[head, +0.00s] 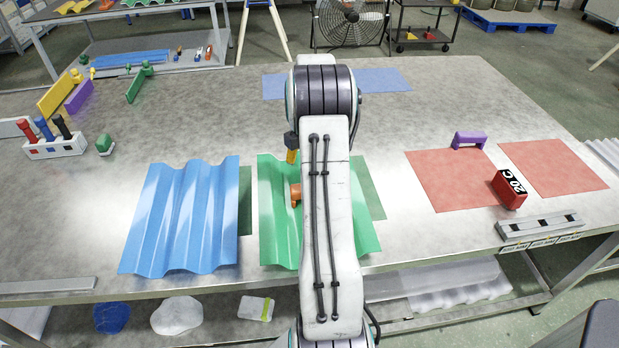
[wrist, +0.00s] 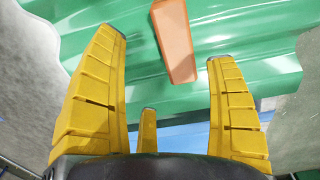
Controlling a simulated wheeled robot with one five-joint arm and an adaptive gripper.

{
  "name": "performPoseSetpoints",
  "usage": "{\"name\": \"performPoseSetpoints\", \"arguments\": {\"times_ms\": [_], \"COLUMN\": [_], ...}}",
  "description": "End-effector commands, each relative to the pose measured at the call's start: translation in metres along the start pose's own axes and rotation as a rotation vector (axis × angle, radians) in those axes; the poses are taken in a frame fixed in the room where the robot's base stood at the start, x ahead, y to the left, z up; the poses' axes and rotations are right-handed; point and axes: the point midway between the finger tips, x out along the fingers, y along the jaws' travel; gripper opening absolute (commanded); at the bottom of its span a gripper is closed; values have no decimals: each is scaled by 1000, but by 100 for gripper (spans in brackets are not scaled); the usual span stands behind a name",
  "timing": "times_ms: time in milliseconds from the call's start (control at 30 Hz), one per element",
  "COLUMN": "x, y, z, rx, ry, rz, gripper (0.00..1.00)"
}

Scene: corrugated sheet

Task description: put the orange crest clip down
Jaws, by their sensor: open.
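The orange crest clip (head: 295,195) is on the green corrugated sheet (head: 275,228), beside my arm, which hides part of the sheet. In the wrist view the clip (wrist: 175,42) lies over the green ridges (wrist: 230,30), between and beyond my fingertips. Neither finger appears to touch it. My gripper (wrist: 165,48) is open and empty, with its yellow fingers spread on both sides of the clip. In the head view only a small yellow part of my gripper (head: 291,155) shows, just above the clip.
A blue corrugated sheet (head: 185,215) lies left of the green one. Red mats (head: 450,185) with a purple handle (head: 469,140) and a red 20 C block (head: 509,189) are at right. A tool holder (head: 55,147) stands far left. The table middle left is clear.

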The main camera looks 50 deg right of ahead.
Motion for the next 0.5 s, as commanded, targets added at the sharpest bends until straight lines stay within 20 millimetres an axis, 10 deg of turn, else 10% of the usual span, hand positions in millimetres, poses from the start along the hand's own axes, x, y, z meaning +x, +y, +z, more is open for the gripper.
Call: {"name": "performPoseSetpoints", "arguments": {"times_ms": [500], "x": [-59], "y": [-11], "z": [-22], "rx": [37], "ry": [1], "rz": [18], "gripper": [79]}}
